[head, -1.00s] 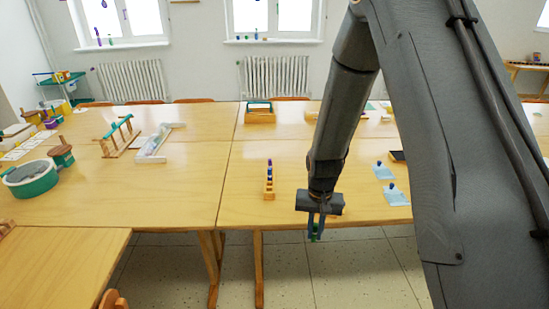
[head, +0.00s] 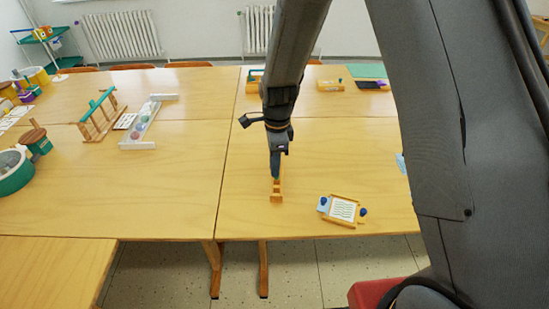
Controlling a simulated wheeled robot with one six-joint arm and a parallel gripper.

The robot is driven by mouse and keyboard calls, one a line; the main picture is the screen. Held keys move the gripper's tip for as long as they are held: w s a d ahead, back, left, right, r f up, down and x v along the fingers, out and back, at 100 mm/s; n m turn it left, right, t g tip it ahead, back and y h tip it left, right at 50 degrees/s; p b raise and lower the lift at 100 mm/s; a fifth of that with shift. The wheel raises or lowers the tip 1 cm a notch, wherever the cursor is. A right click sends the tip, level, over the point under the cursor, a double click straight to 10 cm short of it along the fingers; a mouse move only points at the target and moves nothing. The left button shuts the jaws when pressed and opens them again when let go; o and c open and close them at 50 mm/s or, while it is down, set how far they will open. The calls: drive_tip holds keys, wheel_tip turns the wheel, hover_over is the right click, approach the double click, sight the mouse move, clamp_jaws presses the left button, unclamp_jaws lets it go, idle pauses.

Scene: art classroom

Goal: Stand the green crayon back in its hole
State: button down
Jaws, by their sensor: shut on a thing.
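The wooden crayon block (head: 276,198) stands on the right-hand table near its front edge, and only its near end and a side sliver show. My gripper (head: 276,175) points down right over the block, in line with it in this view. Its jaws are shut on the green crayon, which my gripper and arm hide now. Whether the crayon's lower end is above a hole or inside one cannot be told. The other crayons in the block are also hidden behind my gripper.
A framed white card with blue knobs (head: 343,210) lies right of the block. A white rack (head: 143,125) and a wooden frame with a green bar (head: 98,115) stand left. A yellow box (head: 331,85) is farther back. The table left of the block is clear.

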drive_tip(key=shift+f+b, duration=1.75)
drive_tip(key=shift+f, duration=1)
drive_tip(key=shift+p, duration=0.45)
drive_tip(key=shift+f, duration=1.4)
idle(2.2)
drive_tip(key=c, duration=1.7)
unclamp_jaws()
drive_tip(key=shift+o, duration=1.2)
